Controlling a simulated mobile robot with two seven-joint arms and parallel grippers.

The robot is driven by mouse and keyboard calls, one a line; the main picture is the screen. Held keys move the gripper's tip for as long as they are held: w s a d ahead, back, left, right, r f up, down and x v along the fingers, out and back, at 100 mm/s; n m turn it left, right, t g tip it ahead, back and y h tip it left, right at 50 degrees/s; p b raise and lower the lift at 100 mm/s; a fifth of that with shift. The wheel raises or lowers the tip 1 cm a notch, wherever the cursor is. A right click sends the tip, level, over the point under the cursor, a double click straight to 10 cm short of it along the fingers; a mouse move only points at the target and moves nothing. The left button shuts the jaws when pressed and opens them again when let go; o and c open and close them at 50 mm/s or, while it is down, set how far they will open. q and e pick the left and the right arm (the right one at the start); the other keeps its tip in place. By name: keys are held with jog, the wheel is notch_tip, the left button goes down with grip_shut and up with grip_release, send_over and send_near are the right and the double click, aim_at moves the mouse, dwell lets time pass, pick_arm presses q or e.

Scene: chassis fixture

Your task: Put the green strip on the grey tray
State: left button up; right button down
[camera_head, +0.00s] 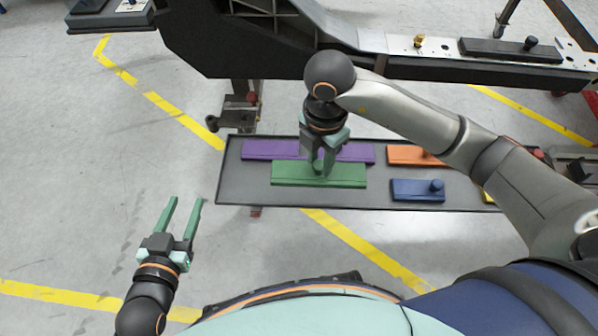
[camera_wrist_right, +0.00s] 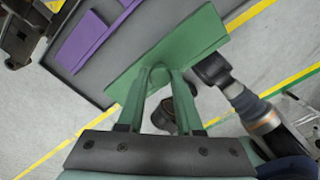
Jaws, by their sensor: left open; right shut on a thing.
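The green strip (camera_head: 290,178) is a flat bar with a knob. My right gripper (camera_head: 318,168) is shut on its knob. In the head view the strip overlaps the left part of the grey tray (camera_head: 232,186) and partly covers the purple strip (camera_head: 262,149). In the right wrist view the green strip (camera_wrist_right: 195,42) lies across the tray's edge in the picture and seems held above the tray; the size of the gap cannot be told. My left gripper (camera_head: 184,202) is open and empty, left of and nearer than the tray.
The tray also holds an orange strip (camera_head: 402,155), a blue strip (camera_head: 415,190) and a mostly hidden yellow piece (camera_head: 489,196). A dark chassis beam (camera_head: 230,52) runs behind the tray. The floor at left is clear apart from yellow lines.

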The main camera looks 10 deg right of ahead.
aim_at(300, 166)
jog(key=a+f, duration=0.1)
jog(key=w+a+f+b, duration=0.1)
jog(key=f, duration=0.1)
jog(key=w+a+f, duration=0.1)
jog(key=f, duration=0.1)
jog(key=shift+w+a, duration=0.15)
jog(key=shift+w, duration=0.1)
jog(key=shift+w+a+f, duration=0.1)
jog(key=shift+a+f, duration=0.1)
jog(key=shift+f, duration=0.15)
notch_tip(300, 166, down, 3)
jog(key=shift+w+a+b, duration=0.1)
jog(key=shift+b, duration=0.75)
pick_arm(q)
notch_tip(300, 166, up, 17)
jog(key=m+t+h, duration=0.3)
jog(key=t+h, duration=0.1)
jog(key=t, duration=0.3)
jog(key=shift+w+d, duration=0.25)
jog(key=shift+d, duration=0.2)
pick_arm(e)
jog(key=shift+f, duration=0.1)
pick_arm(q)
jog(key=shift+r+m, duration=0.1)
jog(key=shift+m, duration=0.2)
pick_arm(e)
jog(key=shift+f, duration=0.1)
